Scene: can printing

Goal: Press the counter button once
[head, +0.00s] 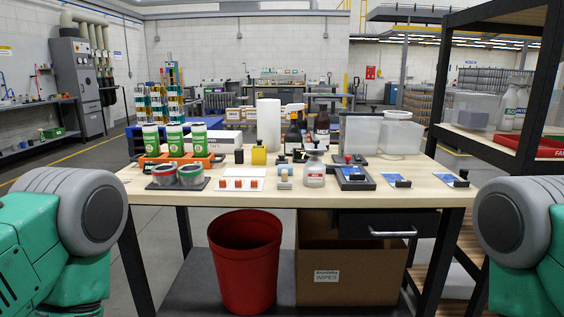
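Only green and grey parts of my two arms show at the left and right edges. Neither gripper is in view.
Green-and-white cans (174,140) stand in an orange rack at the left. Bottles, a white roll (268,125) and clear bins (400,134) crowd the back. A red bin (245,258) and cardboard box (350,276) are below. Some front tabletop is bare.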

